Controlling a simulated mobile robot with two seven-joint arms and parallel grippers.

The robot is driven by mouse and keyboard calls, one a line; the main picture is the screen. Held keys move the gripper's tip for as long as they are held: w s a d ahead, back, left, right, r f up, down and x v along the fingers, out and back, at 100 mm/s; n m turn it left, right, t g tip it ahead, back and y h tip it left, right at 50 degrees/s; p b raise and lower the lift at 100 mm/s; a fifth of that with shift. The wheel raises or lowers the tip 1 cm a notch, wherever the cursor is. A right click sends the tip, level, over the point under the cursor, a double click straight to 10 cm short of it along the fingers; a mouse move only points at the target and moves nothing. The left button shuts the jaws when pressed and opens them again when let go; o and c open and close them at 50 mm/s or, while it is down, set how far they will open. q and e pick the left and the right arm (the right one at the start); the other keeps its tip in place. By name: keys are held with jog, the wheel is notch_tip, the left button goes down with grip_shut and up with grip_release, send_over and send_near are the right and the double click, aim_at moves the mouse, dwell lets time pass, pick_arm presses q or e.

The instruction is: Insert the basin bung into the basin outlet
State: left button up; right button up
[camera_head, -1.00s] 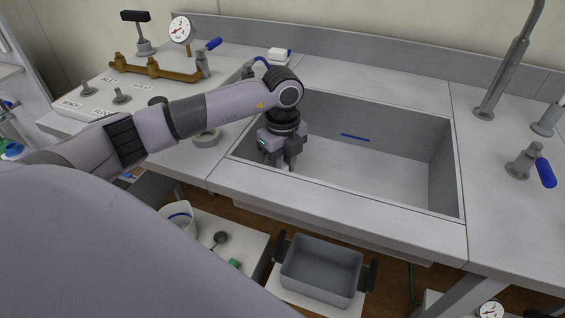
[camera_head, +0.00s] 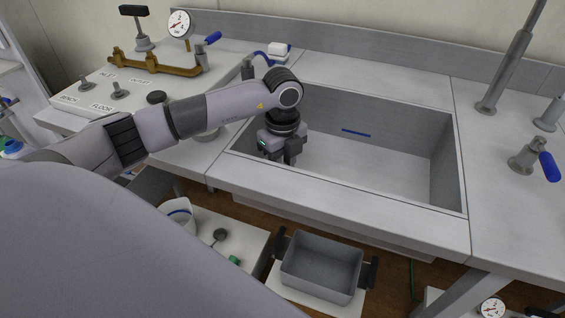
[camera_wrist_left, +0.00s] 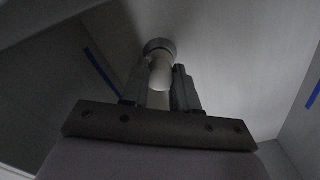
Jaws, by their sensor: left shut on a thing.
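My left gripper (camera_head: 284,154) reaches down into the left end of the grey basin (camera_head: 390,172), fingers pointing at the basin floor. In the left wrist view its two fingers (camera_wrist_left: 161,88) are closed around a pale, rounded grey piece (camera_wrist_left: 161,72), which looks like the basin bung. A round grey ring (camera_wrist_left: 158,45) shows just beyond the piece on the floor and looks like the basin outlet. The piece overlaps the ring in this view; I cannot tell whether it is seated in it. In the head view the gripper hides the piece and the outlet. My right gripper is not in view.
A blue strip (camera_head: 356,133) marks the basin's back wall. A tap column (camera_head: 505,72) and a blue-handled valve (camera_head: 528,158) stand at the right. A brass manifold with a gauge (camera_head: 180,23) stands at the left. A grey tub (camera_head: 321,268) sits below the front edge.

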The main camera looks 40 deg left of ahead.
pick_arm(q)
jog(key=shift+f, duration=0.25)
jog(key=o, duration=1.1)
jog(key=shift+c, duration=0.2)
jog(key=shift+r, duration=3.6)
